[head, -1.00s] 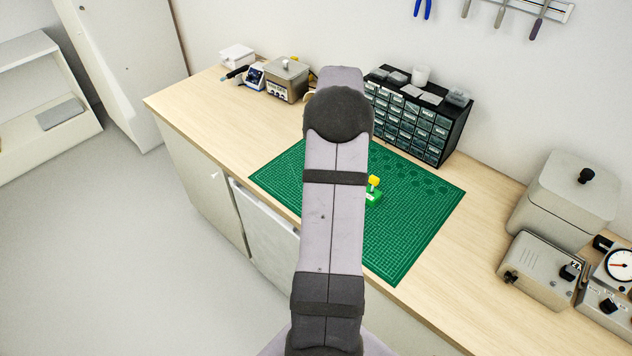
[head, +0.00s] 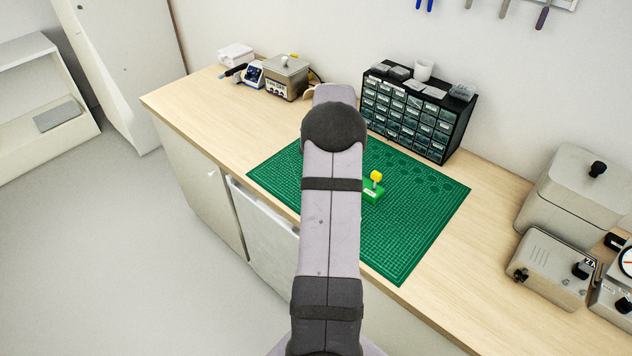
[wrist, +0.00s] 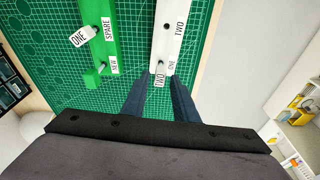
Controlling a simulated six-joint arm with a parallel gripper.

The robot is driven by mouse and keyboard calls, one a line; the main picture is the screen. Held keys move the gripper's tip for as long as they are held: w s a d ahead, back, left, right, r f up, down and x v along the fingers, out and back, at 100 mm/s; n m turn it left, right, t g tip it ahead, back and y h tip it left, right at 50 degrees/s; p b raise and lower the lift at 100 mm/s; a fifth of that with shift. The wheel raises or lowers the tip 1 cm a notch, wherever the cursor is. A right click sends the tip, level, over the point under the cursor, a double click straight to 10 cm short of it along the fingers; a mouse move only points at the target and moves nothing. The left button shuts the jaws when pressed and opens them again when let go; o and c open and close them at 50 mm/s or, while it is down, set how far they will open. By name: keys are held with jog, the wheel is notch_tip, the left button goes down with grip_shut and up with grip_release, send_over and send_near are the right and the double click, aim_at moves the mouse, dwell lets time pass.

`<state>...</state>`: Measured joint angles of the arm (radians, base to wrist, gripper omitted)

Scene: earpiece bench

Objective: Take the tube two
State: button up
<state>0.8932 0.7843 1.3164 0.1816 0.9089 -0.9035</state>
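In the wrist view, a white block (wrist: 168,42) marked TWO and ONE stands ahead of my gripper. A small tag reading TWO (wrist: 160,81) shows by a grey pin-like piece at its near end. My gripper (wrist: 162,84) has its two dark blue fingers apart, with this tag between or just beyond the tips; contact cannot be told. A green block (wrist: 108,45) marked SPARE and NEW is to the left, with a tag reading ONE (wrist: 80,38) beside it. In the head view my arm hides the gripper and the white block.
A green cutting mat (head: 410,230) covers the middle of the bench. A drawer cabinet (head: 415,115) is behind; grey instruments (head: 548,268) are at right.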

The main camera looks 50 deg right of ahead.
jog(key=shift+w+f, duration=0.1)
jog(key=shift+f, duration=0.45)
jog(key=shift+c, duration=0.6)
grip_shut()
jog(key=shift+r+p, duration=1)
jog(key=shift+r, duration=0.55)
jog(key=shift+r+p, duration=1.7)
jog(key=shift+r, duration=0.75)
